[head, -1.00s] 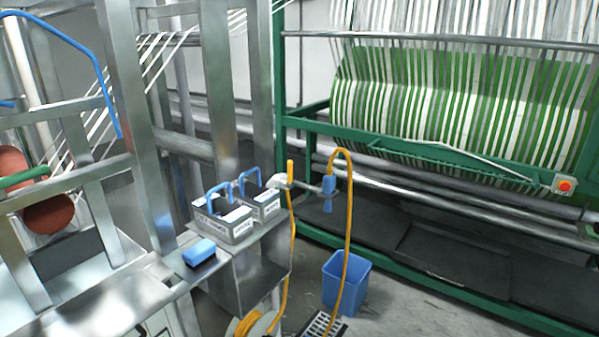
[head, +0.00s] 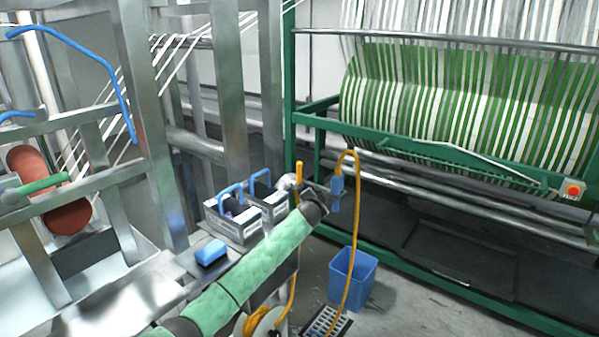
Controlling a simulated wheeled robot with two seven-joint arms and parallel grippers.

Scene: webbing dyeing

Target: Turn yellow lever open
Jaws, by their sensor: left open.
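The yellow lever (head: 299,172) stands upright on a metal valve (head: 288,183) at the end of the small metal stand. A blue spray nozzle (head: 336,190) with a yellow hose (head: 354,235) hangs just right of it. My left arm, in a green sleeve, reaches up from the bottom left. My left gripper (head: 317,196) is at the arm's dark end, just below and right of the lever. It is open and appears apart from the lever. Its fingers are small and hard to make out against the dark background. My right gripper is not in view.
Two grey boxes with blue handles (head: 236,222) and a blue block (head: 211,252) sit on the stand left of my arm. A blue bin (head: 351,279) stands on the floor near a drain grate (head: 326,322). A green-framed webbing machine (head: 440,153) fills the right.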

